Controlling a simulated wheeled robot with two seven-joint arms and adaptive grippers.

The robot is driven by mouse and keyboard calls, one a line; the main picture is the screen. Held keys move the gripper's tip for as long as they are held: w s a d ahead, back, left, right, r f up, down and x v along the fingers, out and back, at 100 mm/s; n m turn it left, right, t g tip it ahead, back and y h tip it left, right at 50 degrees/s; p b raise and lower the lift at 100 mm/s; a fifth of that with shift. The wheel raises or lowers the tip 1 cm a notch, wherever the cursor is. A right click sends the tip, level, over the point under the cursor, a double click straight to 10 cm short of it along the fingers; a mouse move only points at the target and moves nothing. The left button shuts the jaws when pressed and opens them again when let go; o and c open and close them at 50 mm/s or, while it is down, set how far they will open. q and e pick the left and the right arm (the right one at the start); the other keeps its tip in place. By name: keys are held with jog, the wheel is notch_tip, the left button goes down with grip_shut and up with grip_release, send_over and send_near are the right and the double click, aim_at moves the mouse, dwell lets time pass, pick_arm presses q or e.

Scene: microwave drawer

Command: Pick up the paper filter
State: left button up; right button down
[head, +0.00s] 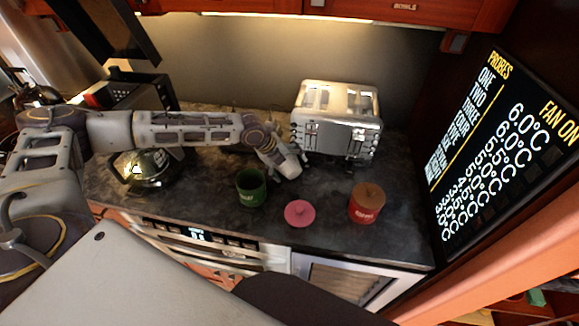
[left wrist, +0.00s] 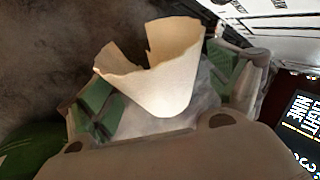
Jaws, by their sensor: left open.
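The paper filter (left wrist: 158,75) is a cream, cone-like piece with an uneven open top edge, seen in the left wrist view. It shows between the two green-padded fingers of my left gripper (left wrist: 166,92), which stand apart on either side of it. Whether either finger touches it, I cannot tell. In the head view my left gripper (head: 286,165) is low over the dark counter, in front of the toaster. The filter cannot be made out there, apparently hidden by the gripper. My right gripper is in neither view.
A green cup (head: 250,188) stands just left of my left gripper. A pink lid (head: 299,213) and a red canister (head: 367,205) are nearer the front edge. A silver toaster (head: 336,120) stands behind; a kettle (head: 145,166) is at left, under my arm.

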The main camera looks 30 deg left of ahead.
aim_at(288, 161)
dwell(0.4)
pick_arm(q)
jog(key=c, duration=0.8)
jog(key=shift+o, duration=0.2)
jog(key=shift+r, duration=0.1)
notch_tip(288, 161, up, 18)
dwell(0.5)
jog(key=shift+f, duration=0.2)
dwell(0.4)
